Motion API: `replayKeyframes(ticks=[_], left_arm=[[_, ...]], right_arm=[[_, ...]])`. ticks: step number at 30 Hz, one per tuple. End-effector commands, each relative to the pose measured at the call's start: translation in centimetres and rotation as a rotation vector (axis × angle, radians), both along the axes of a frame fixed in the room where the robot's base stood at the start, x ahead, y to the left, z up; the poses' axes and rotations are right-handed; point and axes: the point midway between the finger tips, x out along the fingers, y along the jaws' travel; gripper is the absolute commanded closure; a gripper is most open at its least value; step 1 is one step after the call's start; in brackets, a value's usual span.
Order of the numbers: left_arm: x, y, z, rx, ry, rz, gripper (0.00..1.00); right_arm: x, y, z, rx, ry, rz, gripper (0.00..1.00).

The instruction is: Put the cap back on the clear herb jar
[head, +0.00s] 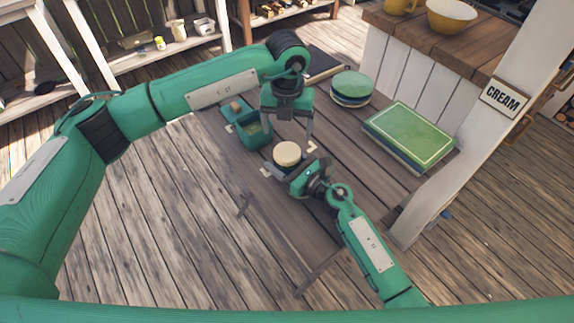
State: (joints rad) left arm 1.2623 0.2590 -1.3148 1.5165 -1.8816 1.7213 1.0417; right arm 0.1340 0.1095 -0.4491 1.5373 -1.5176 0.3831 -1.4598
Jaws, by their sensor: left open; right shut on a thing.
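A pale round cap (287,153) shows at the left front part of the wooden table. Below it is a darker body, which seems to be the herb jar (284,168); its clear wall and contents are hard to make out. The cap appears to sit level on top of the jar, but I cannot tell if it is seated. My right gripper (296,172) comes from the lower right and is shut on the jar's side, below the cap. My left gripper (287,138) points down just above and behind the cap, its fingers spread open, apart from it.
A green open box (254,137) and a small tray with a brownish block (236,105) stand just left. Round green plates (351,84) and a green rectangular stack (411,134) lie further right.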

Motion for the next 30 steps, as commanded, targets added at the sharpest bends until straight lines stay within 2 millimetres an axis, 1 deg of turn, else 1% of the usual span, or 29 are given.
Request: replayKeyframes(ticks=[5,8,11,18,21,25,30], left_arm=[[0.0,0.0,0.0,0.0,0.0,-0.002,0.18],[0.0,0.0,-0.5,0.0,0.002,-0.002,0.18],[-0.1,0.0,-1.6,0.001,0.004,-0.003,0.18],[-0.1,0.0,-5.3,0.0,0.003,-0.002,0.18],[-0.1,0.0,-6.6,-0.001,0.003,-0.002,0.18],[0.0,0.0,-7.6,0.0,0.001,-0.003,0.18],[0.0,0.0,-8.1,0.0,0.001,-0.003,0.18]], right_arm=[[0.0,0.0,0.0,0.0,0.0,0.0,0.98],[0.0,0.0,0.0,0.0,0.0,0.0,0.98],[0.0,0.0,0.0,0.0,0.0,0.0,0.98],[0.0,0.0,0.0,0.0,0.0,0.0,0.98],[0.0,0.0,0.0,0.0,0.0,0.0,0.98],[0.0,0.0,0.0,0.0,0.0,0.0,0.98],[0.0,0.0,0.0,0.0,0.0,0.0,0.98]])
